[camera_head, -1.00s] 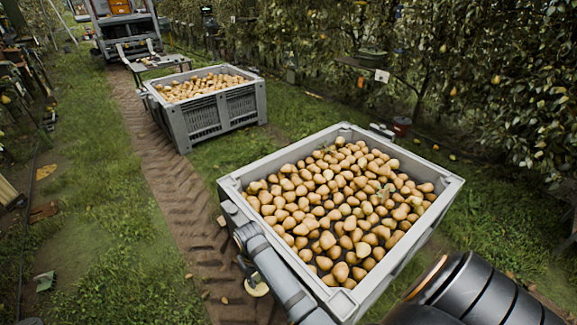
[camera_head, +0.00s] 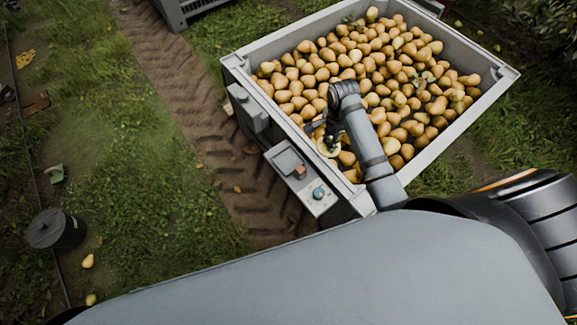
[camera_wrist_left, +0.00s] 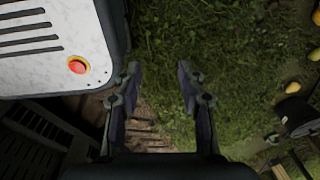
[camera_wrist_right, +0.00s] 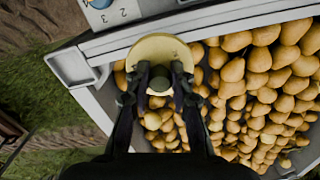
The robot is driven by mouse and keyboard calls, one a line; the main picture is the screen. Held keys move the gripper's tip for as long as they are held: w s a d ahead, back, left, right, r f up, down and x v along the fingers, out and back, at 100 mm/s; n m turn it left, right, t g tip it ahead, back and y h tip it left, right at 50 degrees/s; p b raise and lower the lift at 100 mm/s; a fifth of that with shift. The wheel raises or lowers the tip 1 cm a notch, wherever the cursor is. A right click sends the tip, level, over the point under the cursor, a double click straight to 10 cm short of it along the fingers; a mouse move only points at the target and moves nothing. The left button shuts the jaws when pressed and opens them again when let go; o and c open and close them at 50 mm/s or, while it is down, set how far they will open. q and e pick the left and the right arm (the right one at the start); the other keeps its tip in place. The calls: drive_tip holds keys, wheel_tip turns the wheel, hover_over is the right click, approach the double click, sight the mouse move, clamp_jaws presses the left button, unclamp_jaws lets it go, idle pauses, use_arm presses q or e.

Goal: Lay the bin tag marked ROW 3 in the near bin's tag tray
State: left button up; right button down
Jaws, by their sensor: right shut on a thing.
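The near bin (camera_head: 236,68) is grey and full of pears. My right gripper (camera_head: 329,140) is over its near left wall, shut on a round pale yellow disc (camera_head: 327,150). In the right wrist view the disc (camera_wrist_right: 160,46) has a dark grip piece between the fingertips (camera_wrist_right: 160,84); its marking is too faint to read. A panel with a blue knob (camera_head: 319,192) and a reddish-brown block (camera_head: 300,171) is at the bin's near left corner. A framed dark rectangle (camera_head: 286,160) is on it; I cannot tell if this is the tag tray. My left gripper (camera_wrist_left: 157,88) is open and empty above grass.
A white slotted panel with a red button (camera_wrist_left: 78,65) is left of my left gripper. A dark lidded bucket (camera_head: 56,230) stands on the grass at left. The second bin (camera_head: 178,8) is at the top edge. The dirt track (camera_head: 200,95) beside the near bin is open.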

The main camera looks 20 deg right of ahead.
drive_tip(key=shift+s+d+f+m, duration=0.2)
drive_tip(key=shift+d+m, duration=0.1)
drive_tip(key=shift+m, duration=0.4)
drive_tip(key=shift+w+a, duration=0.1)
drive_tip(key=w+a+f, duration=0.2)
drive_tip(key=a+f, duration=0.1)
drive_tip(key=a, duration=0.1)
drive_tip(key=w+a+f+b, duration=0.1)
drive_tip(key=w+a+f, duration=0.1)
drive_tip(key=a+f, duration=0.1)
drive_tip(key=w+a+f, duration=0.1)
drive_tip(key=a+f, duration=0.2)
drive_tip(key=a, duration=0.2)
drive_tip(key=shift+w+f+b, duration=0.15)
drive_tip(key=shift+w+b, duration=0.15)
drive_tip(key=shift+w, duration=0.1)
drive_tip(key=f, duration=0.1)
drive_tip(key=f+b, duration=0.1)
drive_tip(key=f, duration=0.1)
drive_tip(key=shift+a, duration=0.3)
drive_tip(key=shift+w+f, duration=0.1)
drive_tip(key=shift+f, duration=0.25)
use_arm(q)
drive_tip(key=f, duration=0.1)
drive_tip(key=w+f, duration=0.1)
drive_tip(key=f, duration=0.1)
drive_tip(key=shift+w+a, duration=0.1)
